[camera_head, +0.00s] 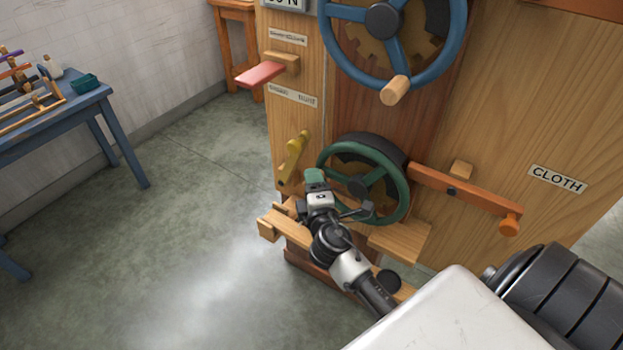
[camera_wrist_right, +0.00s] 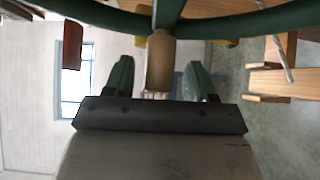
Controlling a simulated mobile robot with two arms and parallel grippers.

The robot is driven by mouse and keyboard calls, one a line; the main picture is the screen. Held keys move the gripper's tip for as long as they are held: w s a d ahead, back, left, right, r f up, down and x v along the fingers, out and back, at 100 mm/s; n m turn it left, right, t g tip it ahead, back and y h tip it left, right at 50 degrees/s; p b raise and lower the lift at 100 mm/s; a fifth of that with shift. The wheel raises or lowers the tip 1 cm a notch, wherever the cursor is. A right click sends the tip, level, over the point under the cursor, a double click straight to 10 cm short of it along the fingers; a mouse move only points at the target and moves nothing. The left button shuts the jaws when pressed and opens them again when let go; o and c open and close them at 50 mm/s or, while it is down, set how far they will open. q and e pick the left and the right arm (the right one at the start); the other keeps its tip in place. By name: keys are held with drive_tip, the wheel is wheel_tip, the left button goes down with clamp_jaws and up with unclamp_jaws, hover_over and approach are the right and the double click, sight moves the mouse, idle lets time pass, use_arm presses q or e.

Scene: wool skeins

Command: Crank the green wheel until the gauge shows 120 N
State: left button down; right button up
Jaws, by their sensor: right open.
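The green wheel (camera_head: 402,190) stands low on the wooden machine, its dark hub and spokes partly behind my arm. My right gripper (camera_head: 316,176) is at its left rim, with green fingers. In the right wrist view the open fingers (camera_wrist_right: 158,66) stand on either side of the wheel's wooden handle (camera_wrist_right: 160,62), with gaps visible on both sides. The handle is hidden in the head view. The green rim (camera_wrist_right: 240,25) crosses the top of the wrist view. A plate ending in "0 N" (camera_head: 285,4) is cut off at the top edge, so its full reading is hidden. My left gripper is out of view.
A blue wheel (camera_head: 455,45) with a wooden handle (camera_head: 395,91) is above. A pink lever (camera_head: 260,74), a yellow lever (camera_head: 292,158) and an orange bar (camera_head: 465,188) stick out nearby. A blue table (camera_head: 75,108) stands left; the floor between is clear.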

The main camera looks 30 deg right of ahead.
drive_tip(key=shift+w+d, duration=0.3)
drive_tip(key=shift+w, duration=0.3)
